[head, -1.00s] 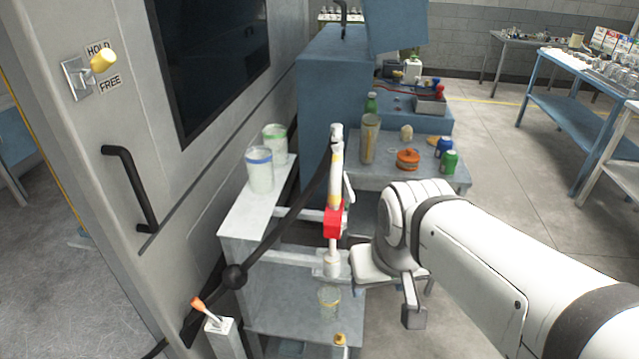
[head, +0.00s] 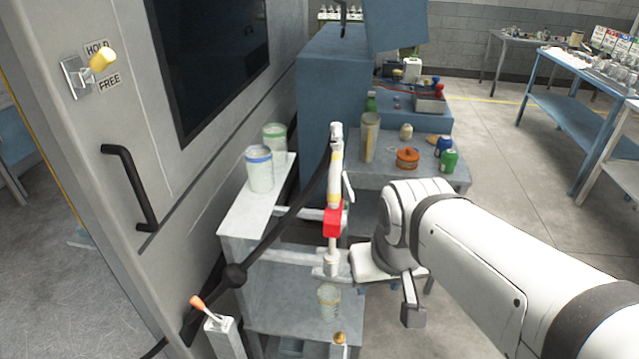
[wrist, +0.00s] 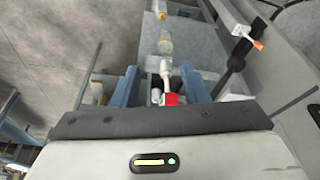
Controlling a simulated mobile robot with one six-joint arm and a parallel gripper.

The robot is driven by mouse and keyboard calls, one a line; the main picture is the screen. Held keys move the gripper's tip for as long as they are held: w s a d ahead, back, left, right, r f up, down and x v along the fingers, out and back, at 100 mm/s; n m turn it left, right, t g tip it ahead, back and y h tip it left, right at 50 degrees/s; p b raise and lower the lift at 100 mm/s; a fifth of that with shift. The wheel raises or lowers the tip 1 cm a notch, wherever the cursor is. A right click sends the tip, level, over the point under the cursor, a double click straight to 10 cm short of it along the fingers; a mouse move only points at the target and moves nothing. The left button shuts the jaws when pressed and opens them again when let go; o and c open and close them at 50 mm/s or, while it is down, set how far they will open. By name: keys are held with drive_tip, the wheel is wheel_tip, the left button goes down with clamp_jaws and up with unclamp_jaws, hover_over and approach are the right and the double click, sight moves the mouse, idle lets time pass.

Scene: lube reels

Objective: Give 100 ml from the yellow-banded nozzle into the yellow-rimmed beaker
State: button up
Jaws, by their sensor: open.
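The yellow-banded nozzle (head: 335,178) stands nearly upright on a black hose, with a red block (head: 332,222) below its white and yellow upper part. A clear beaker (head: 328,302) with a yellowish rim is on the lower shelf below the nozzle. It also shows in the wrist view (wrist: 165,44). My gripper (wrist: 161,88) is open. In the wrist view its blue-grey fingers lie either side of the nozzle's white end and red block (wrist: 172,98). I cannot tell whether they touch it. In the head view the gripper is just right of the nozzle, partly hidden by my wrist.
Blue-rimmed (head: 260,170) and green-rimmed (head: 275,138) beakers stand on the shelf top. An orange-tipped lever (head: 198,303) is at the lower left. A yellow knob (head: 102,60) sits between HOLD and FREE. A cluttered table (head: 375,172) stands behind; open floor lies right.

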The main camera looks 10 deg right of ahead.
clamp_jaws()
idle(1.4)
